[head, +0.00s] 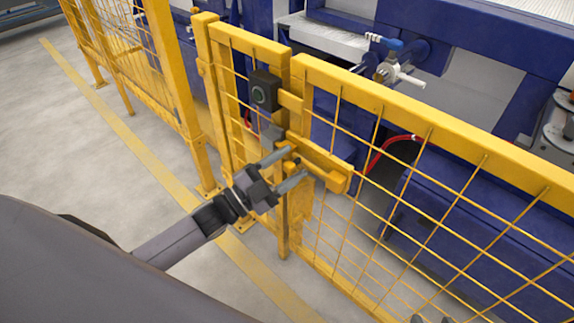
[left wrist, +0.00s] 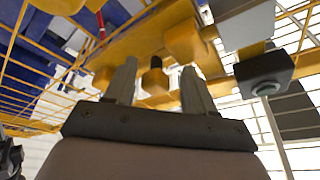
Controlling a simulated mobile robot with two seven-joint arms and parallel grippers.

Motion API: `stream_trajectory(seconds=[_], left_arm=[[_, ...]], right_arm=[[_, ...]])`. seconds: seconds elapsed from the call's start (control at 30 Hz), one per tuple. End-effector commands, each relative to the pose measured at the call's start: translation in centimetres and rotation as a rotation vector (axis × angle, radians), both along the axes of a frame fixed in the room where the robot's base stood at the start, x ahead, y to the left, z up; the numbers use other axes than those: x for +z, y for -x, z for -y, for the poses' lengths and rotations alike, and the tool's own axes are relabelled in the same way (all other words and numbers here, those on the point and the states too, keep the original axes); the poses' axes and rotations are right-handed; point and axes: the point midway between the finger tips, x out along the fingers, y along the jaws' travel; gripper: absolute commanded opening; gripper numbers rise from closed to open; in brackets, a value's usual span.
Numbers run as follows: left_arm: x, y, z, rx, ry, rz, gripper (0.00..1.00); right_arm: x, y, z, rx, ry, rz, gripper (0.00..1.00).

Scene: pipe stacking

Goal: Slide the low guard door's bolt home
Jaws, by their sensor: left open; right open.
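The low guard door (head: 420,165) is a yellow mesh panel in the fence, and it looks closed in line with the post. In the left wrist view, a dark bolt knob (left wrist: 155,62) shows between the two open fingers (left wrist: 160,75), with gaps on both sides. I cannot tell how far the bolt is slid. My right gripper (head: 432,319) barely shows at the bottom edge, fingertips apart.
A black box with a round button (head: 262,91) sits on the fence just above the bolt. Blue machinery (head: 440,215) stands behind the mesh. Yellow fence panels (head: 130,50) continue at the left. The floor in front is clear, with a yellow line (head: 150,155).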

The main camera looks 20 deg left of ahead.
Motion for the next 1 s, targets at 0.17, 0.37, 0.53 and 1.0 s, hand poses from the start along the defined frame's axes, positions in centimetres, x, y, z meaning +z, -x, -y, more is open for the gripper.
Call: stream_trajectory(seconds=[0.17, 0.37, 0.53, 1.0], left_arm=[[-0.4, 1.2, -0.7, 0.000, -0.001, -0.003, 0.54], [-1.2, 3.6, -2.4, 0.001, -0.002, -0.003, 0.54], [-1.7, 5.1, -3.5, 0.002, -0.002, -0.002, 0.54], [-1.9, 5.7, -3.9, 0.002, 0.000, 0.000, 0.54]], right_arm=[[0.2, 0.0, 0.0, -0.001, -0.001, 0.000, 0.49], [0.2, 0.0, 0.2, -0.006, -0.001, -0.005, 0.49], [-0.1, 0.2, 0.4, -0.010, 0.001, -0.015, 0.49], [-0.2, 0.3, 0.5, -0.013, 0.002, -0.020, 0.49]])
